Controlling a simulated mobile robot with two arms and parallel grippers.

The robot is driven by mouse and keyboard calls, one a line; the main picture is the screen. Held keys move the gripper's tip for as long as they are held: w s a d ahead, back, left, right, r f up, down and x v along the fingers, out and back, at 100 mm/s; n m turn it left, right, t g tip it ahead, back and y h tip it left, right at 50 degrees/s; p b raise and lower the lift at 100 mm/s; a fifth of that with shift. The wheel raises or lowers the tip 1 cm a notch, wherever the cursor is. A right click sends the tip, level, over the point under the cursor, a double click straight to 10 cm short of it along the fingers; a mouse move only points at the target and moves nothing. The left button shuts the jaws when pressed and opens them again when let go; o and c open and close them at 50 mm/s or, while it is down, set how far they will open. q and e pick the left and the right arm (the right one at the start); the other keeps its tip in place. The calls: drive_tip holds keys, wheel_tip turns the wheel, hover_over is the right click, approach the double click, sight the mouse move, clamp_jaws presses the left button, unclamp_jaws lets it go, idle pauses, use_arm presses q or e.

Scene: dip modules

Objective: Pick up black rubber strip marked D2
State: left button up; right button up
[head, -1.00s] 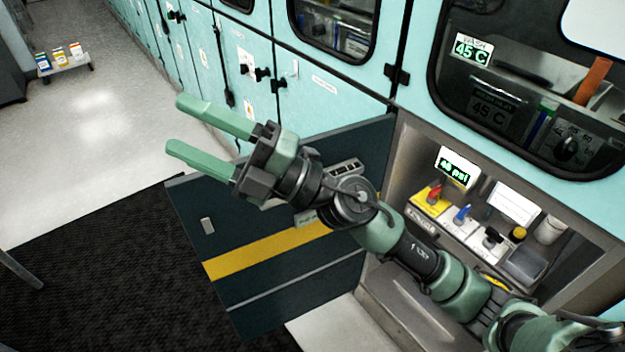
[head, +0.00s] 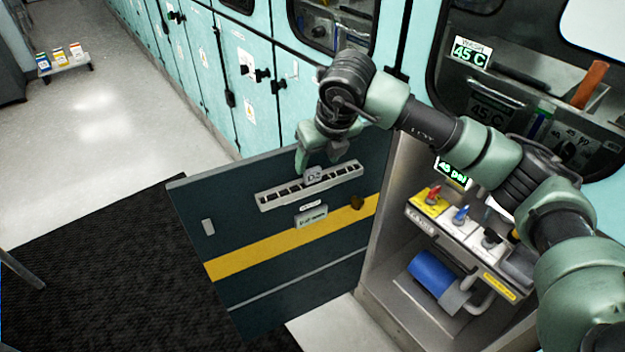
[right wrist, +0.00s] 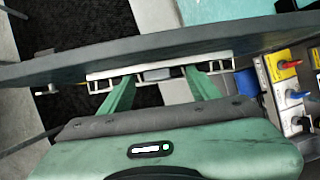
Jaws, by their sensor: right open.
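A small grey piece (head: 313,175) with a mark that looks like D2 sits at the middle of a slotted light rack on the open dark door. In the right wrist view a dark grey block (right wrist: 158,74) shows at the rack's middle, likely the same piece. My right gripper (head: 322,160) is just above and in front of the rack. It is open, with its green fingers (right wrist: 160,86) on either side of the block and a gap to it on each side. I cannot tell whether the fingertips touch the rack. My left gripper is out of view.
The slotted rack (head: 268,199) is fixed to the dark door (head: 300,260), which has a yellow stripe. The open bay to the right holds a valve panel (head: 462,222) and a blue cylinder (head: 433,272). Teal cabinets (head: 240,60) stand behind.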

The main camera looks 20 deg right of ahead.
sight(312, 169)
drive_tip(key=x, duration=0.1)
drive_tip(key=p+x, duration=0.1)
drive_tip(key=x, duration=0.1)
drive_tip(key=shift+a+f+p, duration=0.25)
drive_tip(key=shift+f+p, duration=0.05)
drive_tip(key=shift+p, duration=0.1)
drive_tip(key=shift+w+f, duration=0.25)
drive_tip(key=shift+f, duration=0.3)
clamp_jaws()
drive_tip(key=shift+r, duration=0.15)
